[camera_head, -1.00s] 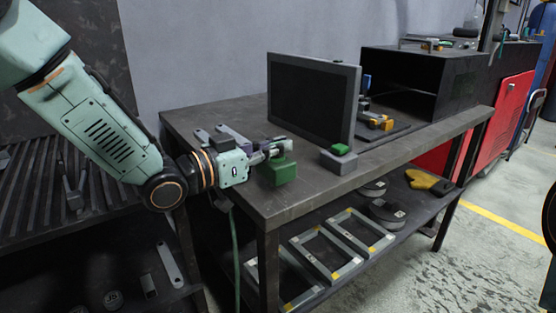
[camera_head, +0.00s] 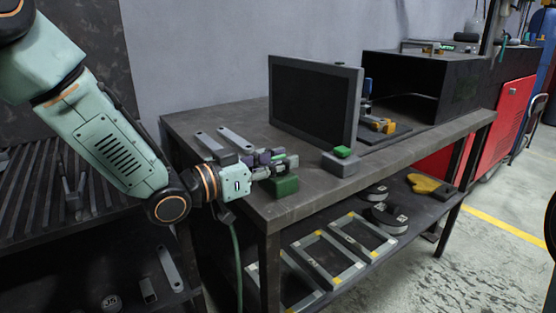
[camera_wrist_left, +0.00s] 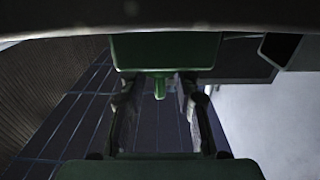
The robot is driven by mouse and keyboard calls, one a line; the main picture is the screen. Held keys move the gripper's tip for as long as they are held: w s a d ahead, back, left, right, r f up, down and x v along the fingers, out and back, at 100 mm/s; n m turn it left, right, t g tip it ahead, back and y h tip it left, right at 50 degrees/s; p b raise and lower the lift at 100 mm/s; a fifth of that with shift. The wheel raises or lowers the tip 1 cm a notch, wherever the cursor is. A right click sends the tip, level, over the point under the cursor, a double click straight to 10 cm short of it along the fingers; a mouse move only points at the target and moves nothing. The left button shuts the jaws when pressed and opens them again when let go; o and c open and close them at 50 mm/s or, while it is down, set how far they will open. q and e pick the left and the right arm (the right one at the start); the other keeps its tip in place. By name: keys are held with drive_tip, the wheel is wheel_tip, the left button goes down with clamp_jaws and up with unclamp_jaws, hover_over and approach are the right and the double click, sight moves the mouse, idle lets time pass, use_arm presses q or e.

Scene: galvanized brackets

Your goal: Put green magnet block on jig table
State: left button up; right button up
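The green magnet block (camera_head: 285,187) sits on the dark jig table (camera_head: 318,197), near its front left corner. In the left wrist view the block (camera_wrist_left: 165,50) shows a small green knob (camera_wrist_left: 160,88) pointing toward the palm. My left gripper (camera_head: 278,163) is at the block's top. In the wrist view its two fingers (camera_wrist_left: 158,85) stand on either side of the knob, with a gap on each side, so it looks open. The gripper hides the block's upper part in the head view. My right gripper is not in view.
A grey block with a green top (camera_head: 340,162) sits right of the magnet block. A dark upright panel (camera_head: 312,100) stands behind it. Two grey flat brackets (camera_head: 225,140) lie behind my gripper. Grey frames (camera_head: 340,250) lie on the lower shelf. The table's front right is clear.

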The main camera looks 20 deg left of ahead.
use_arm(q)
drive_tip(key=shift+r, duration=0.15)
drive_tip(key=p+v, duration=0.1)
drive_tip(key=v, duration=0.2)
drive_tip(key=shift+a, duration=0.15)
drive_tip(key=shift+p+v, duration=1.25)
drive_tip(key=shift+v, duration=0.8)
drive_tip(key=p+v, duration=0.4)
drive_tip(key=shift+s+a+p, duration=0.15)
drive_tip(key=shift+s+p, duration=0.1)
drive_tip(key=shift+p, duration=0.1)
drive_tip(key=shift+f, duration=0.2)
